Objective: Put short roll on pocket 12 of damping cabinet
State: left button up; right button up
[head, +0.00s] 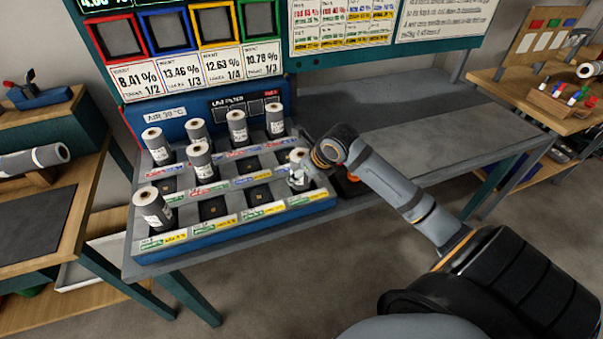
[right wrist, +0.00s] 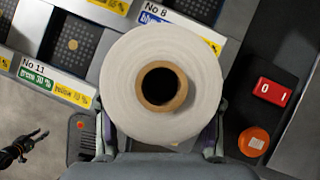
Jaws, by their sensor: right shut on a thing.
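My right gripper (right wrist: 160,140) is shut on a short roll, a white-ended grey roll (right wrist: 120,85) with a brown core. The held roll also shows upright in the head view (head: 299,156), at the right-hand column of the damping cabinet (head: 235,228). In the right wrist view it lies right of pocket 11 (right wrist: 70,45) and below the No 8 label (right wrist: 158,12). It covers the pocket beneath, so I cannot tell whether its base touches. My left gripper (right wrist: 28,144) appears small and dark at the left edge of the right wrist view, its fingers apart.
Several rolls (head: 238,128) stand in the cabinet's back row, one (head: 200,162) in the middle row and one (head: 152,209) at front left. A red switch (right wrist: 272,92) and an orange knob (right wrist: 253,140) are right of the held roll. The bench (head: 420,125) to the right is clear.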

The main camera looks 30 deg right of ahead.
jog(key=shift+f, duration=0.1)
jog(key=o, duration=1.3)
jog(key=shift+r, duration=0.25)
jog(key=shift+s+r, duration=0.15)
jog(key=shift+r, duration=0.05)
jog(key=p+v, duration=1.1)
jog(key=p, duration=0.2)
jog(key=shift+r, duration=0.15)
